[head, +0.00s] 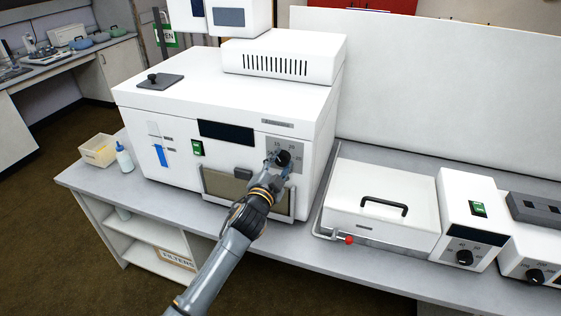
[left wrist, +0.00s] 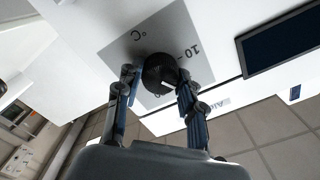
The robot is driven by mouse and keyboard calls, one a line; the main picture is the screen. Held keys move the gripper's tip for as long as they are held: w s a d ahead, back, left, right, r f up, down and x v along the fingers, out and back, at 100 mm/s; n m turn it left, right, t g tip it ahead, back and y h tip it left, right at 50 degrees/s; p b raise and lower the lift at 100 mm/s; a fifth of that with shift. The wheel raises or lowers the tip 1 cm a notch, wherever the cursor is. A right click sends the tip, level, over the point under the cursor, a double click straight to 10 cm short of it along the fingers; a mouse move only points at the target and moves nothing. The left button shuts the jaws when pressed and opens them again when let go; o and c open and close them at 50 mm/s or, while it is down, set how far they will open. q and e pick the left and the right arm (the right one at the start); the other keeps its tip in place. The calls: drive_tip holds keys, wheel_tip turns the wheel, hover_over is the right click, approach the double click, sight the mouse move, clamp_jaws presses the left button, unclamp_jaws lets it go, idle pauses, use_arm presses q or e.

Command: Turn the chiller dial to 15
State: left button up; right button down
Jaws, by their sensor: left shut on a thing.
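The chiller dial (head: 284,157) is a black knob on a grey scale plate on the front of the large white box (head: 240,108). In the left wrist view the dial (left wrist: 159,70) sits between the two fingers of my left gripper (left wrist: 157,82), one on each side. There the plate shows 10 and °C. A white pointer mark shows on the knob, but its exact reading I cannot tell. My right gripper is out of view.
A dark display (head: 226,132) and a green switch (head: 197,147) are left of the dial. A framed window (head: 225,188) lies below it. Right stand a lidded white bath (head: 378,203) with a red-tipped tap and another unit with a knob (head: 464,257). A squeeze bottle (head: 124,158) stands left.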

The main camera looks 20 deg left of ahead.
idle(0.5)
use_arm(q)
drive_tip(key=o, duration=1.2)
drive_tip(key=s, duration=1.2)
drive_tip(key=shift+a, duration=0.15)
